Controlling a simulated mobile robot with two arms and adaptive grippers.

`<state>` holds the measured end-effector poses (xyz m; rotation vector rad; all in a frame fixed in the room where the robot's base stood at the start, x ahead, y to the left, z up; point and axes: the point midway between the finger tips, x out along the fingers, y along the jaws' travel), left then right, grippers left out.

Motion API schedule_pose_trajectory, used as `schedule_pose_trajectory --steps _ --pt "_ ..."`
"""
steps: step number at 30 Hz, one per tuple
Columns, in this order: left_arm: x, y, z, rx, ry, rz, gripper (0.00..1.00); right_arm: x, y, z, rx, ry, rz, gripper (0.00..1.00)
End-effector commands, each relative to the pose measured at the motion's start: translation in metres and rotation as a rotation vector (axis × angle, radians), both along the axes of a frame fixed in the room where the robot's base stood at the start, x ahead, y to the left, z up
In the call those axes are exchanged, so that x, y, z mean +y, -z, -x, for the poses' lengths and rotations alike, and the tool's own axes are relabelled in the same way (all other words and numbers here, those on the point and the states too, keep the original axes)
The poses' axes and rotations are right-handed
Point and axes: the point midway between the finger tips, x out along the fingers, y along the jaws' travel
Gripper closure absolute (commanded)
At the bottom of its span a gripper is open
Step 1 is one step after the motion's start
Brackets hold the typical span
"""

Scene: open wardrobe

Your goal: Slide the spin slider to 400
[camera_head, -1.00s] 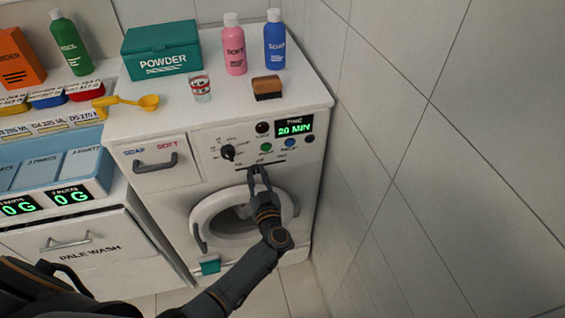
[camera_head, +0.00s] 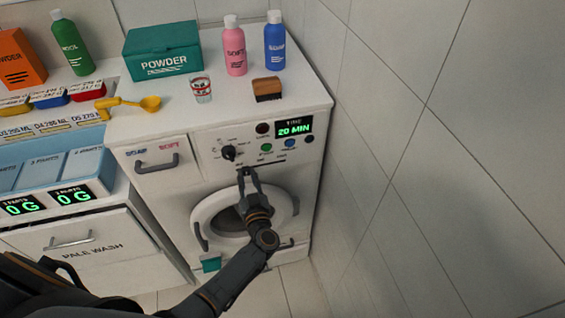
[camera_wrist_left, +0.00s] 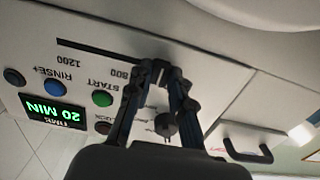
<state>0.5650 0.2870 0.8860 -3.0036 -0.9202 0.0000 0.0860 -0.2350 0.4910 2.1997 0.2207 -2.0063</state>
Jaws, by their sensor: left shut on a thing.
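The washing machine's control panel (camera_head: 215,140) has a dark horizontal slider slot (camera_head: 272,162) below its buttons. In the left wrist view the panel is upside down, and the slot (camera_wrist_left: 100,52) shows with the marks 1200 and 800. The mark 400 is hidden from view there. My left gripper (camera_head: 243,172) is at the left end of the slot in the head view, with its fingertips together at the panel. In the left wrist view the fingertips (camera_wrist_left: 160,70) are shut on the slider's knob, which is mostly hidden between them. My right gripper is not in view.
A dial (camera_head: 229,153) sits just above left of the slot, with a green button (camera_head: 266,148) to the right. The display (camera_head: 294,128) reads 20 MIN. The drawer handle (camera_head: 157,163) is left, the round door (camera_head: 282,207) below. A tiled wall (camera_head: 400,150) stands close right.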

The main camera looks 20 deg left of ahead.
Motion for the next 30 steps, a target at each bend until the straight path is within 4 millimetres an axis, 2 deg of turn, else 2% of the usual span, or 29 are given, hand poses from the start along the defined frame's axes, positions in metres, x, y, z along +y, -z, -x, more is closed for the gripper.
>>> schedule_pose_trajectory --steps 15,30 --pt "0.013 0.001 0.009 0.004 0.0 0.0 1.0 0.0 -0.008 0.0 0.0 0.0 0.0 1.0" --pt "0.014 0.001 0.01 0.003 0.0 0.001 1.0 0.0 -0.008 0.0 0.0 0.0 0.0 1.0"
